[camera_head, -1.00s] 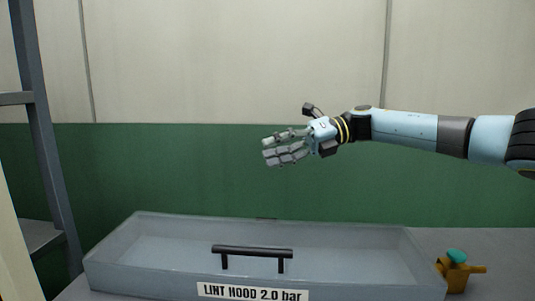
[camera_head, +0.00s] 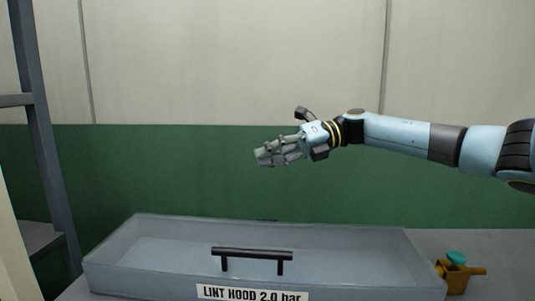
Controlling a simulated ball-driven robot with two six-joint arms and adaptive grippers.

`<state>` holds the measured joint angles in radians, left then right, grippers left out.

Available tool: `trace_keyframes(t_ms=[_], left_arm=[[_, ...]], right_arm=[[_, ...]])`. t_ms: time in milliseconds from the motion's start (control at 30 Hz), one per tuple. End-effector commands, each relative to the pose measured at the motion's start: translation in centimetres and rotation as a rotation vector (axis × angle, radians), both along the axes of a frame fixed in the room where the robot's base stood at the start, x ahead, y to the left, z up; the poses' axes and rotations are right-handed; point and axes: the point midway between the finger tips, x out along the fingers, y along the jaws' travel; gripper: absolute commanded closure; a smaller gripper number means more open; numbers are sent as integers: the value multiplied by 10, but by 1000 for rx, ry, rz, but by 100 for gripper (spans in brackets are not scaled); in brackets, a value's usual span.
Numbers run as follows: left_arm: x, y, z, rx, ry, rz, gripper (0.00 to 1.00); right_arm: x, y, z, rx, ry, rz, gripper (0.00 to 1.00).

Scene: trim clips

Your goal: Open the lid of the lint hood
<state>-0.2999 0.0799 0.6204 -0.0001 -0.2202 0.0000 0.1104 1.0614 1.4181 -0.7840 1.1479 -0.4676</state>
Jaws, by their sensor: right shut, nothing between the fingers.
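The lint hood (camera_head: 345,268) is a long, pale, see-through box on a grey surface, with a white label (camera_head: 250,293) reading "LINT HOOD 2.0 bar". A black bar handle (camera_head: 252,253) stands at its front middle, above the label. The lid appears closed. My right gripper (camera_head: 268,156) comes in from the right, well above the hood and apart from the handle. Its fingers are drawn together with nothing between them. My left gripper is not in view.
A small brass-coloured fitting with a teal top (camera_head: 457,270) stands at the hood's right end. A grey metal frame (camera_head: 45,140) rises at the left. A green and cream wall (camera_head: 230,60) stands behind. The space above the hood is clear apart from my right arm.

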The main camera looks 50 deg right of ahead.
Motion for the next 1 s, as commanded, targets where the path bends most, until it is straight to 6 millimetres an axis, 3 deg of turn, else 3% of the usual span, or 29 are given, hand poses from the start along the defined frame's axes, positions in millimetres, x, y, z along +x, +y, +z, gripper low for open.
trace_keyframes(t_ms=[233, 533, 833, 1000], left_arm=[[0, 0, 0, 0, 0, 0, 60], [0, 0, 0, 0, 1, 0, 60], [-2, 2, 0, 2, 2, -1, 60], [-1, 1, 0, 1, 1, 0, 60]], right_arm=[[0, 0, 0, 0, 0, 0, 100], [0, 0, 0, 0, 0, 0, 62], [-2, -3, 1, -1, 1, 0, 62], [-15, -23, 5, -7, 6, -2, 62]])
